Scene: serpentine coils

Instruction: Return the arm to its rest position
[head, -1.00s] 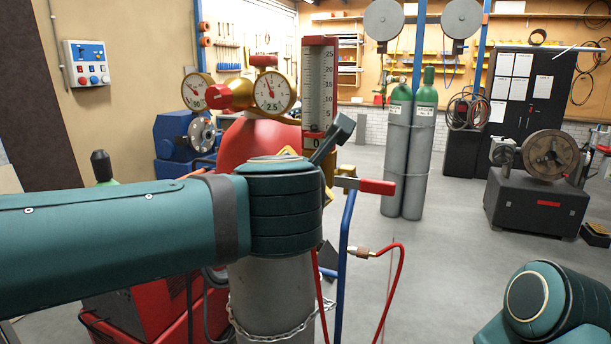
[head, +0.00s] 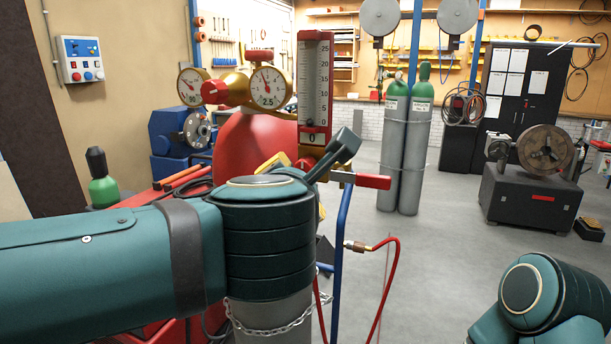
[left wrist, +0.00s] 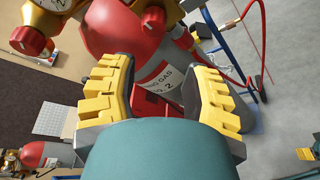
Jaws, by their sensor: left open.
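My left arm (head: 110,255) comes in from the left in the head view, its teal joint in front of the red gas cylinder (head: 248,148). In the left wrist view my left gripper (left wrist: 160,70) has its two yellow-padded fingers wide apart. The red cylinder's label (left wrist: 165,80) shows between and beyond the fingers, and nothing is held. In the head view the arm hides most of this gripper. Part of my right arm (head: 540,295) shows at the lower right; its gripper is out of view.
Brass gauges (head: 268,88) and a flow meter (head: 314,90) stand above the red cylinder, close to my left arm. A blue trolley post (head: 340,250) with a red hose (head: 388,290) is just right. Two green-topped cylinders (head: 402,150) stand farther back. Grey floor (head: 440,240) is clear at centre right.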

